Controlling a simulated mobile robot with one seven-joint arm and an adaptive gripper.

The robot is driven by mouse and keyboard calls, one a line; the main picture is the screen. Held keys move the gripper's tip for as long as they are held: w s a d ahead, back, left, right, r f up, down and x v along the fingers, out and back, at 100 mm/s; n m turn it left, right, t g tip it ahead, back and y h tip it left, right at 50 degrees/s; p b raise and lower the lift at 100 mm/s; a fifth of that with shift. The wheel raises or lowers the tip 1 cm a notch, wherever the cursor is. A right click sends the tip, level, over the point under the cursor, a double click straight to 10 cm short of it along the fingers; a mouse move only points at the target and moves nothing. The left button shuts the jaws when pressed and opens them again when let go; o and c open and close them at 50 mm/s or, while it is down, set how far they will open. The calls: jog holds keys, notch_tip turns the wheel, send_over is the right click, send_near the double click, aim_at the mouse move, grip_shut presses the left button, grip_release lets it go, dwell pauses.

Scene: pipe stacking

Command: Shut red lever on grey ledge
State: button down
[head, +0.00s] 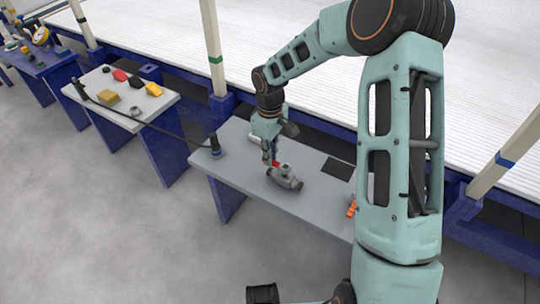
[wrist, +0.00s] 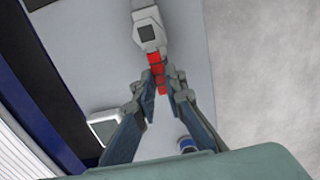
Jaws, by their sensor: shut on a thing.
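The grey ledge (head: 235,172) is a flat tabletop on blue legs in the head view. A grey valve body (head: 287,180) lies on it, with a small red lever (head: 276,164) at its top left end. In the wrist view, the red lever (wrist: 156,66) runs from the grey valve (wrist: 148,28) back between my fingers. My gripper (head: 270,160) points down at the lever. Its fingers (wrist: 160,84) are closed in on both sides of the red lever, hiding part of it.
A dark flat square (head: 338,168) and an orange item (head: 352,207) lie to the right on the ledge. A dark cylinder (head: 214,146) stands at its left corner. Another table (head: 150,103) with several coloured parts stands farther left.

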jog(key=shift+w+m, duration=0.15)
jog(key=shift+m, duration=0.15)
jog(key=w+d+m+p, duration=0.1)
jog(key=d+m+p, duration=0.3)
jog(key=m, duration=1.3)
jog(key=shift+d, duration=1.75)
jog(key=shift+m, duration=0.3)
jog(key=c, duration=2)
grip_release()
jog(key=shift+w, duration=0.1)
notch_tip(320, 180, up, 12)
